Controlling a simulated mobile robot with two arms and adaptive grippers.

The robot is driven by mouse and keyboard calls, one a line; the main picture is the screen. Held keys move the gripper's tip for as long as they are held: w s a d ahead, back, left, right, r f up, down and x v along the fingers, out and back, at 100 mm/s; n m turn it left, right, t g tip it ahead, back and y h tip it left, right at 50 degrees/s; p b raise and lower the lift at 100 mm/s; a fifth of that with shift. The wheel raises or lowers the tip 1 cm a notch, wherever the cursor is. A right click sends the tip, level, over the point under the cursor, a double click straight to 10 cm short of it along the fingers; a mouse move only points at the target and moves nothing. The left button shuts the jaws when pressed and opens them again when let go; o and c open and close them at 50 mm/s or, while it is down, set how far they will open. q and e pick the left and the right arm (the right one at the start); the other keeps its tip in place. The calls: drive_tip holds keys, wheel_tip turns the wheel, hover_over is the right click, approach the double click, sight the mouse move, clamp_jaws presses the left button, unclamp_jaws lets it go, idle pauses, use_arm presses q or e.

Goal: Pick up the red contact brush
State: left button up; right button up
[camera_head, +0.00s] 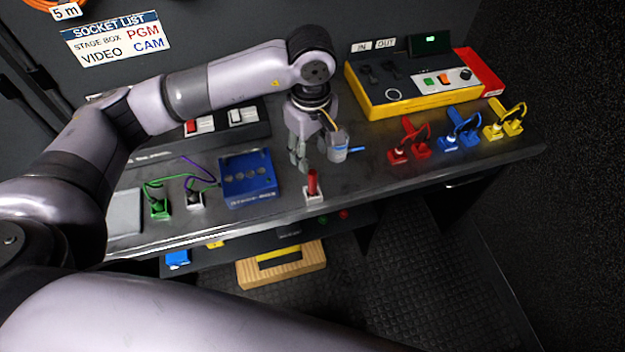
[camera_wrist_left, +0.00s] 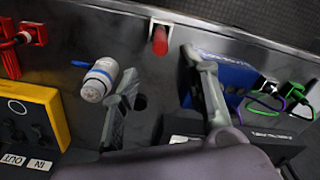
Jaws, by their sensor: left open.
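The red contact brush (camera_head: 313,183) stands upright in a small white holder (camera_head: 313,197) near the front edge of the dark bench. In the left wrist view the red brush (camera_wrist_left: 160,40) shows beyond the fingertips, roughly between their lines. My left gripper (camera_head: 314,150) is open and empty, above the bench and behind the brush, not touching it. Its two spread fingers also show in the left wrist view (camera_wrist_left: 160,66). My right gripper is not in view.
A blue box (camera_head: 249,178) and green plug (camera_head: 158,207) are to the left. Red (camera_head: 400,155), blue (camera_head: 452,143) and yellow (camera_head: 495,131) plugs and a yellow console (camera_head: 420,105) are right.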

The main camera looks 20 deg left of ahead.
sight(311, 170)
use_arm(q)
wheel_tip(311, 170, down, 6)
drive_tip(key=shift+f+p, duration=0.1)
drive_tip(key=shift+p, duration=0.65)
drive_tip(key=f, duration=0.1)
drive_tip(key=f+p, duration=0.2)
drive_tip(key=f, duration=0.1)
drive_tip(key=shift+s+d, duration=0.25)
drive_tip(key=shift+s, duration=0.1)
drive_tip(key=shift+f, duration=0.6)
drive_tip(key=shift+w, duration=0.1)
drive_tip(key=shift+c, duration=0.5)
clamp_jaws()
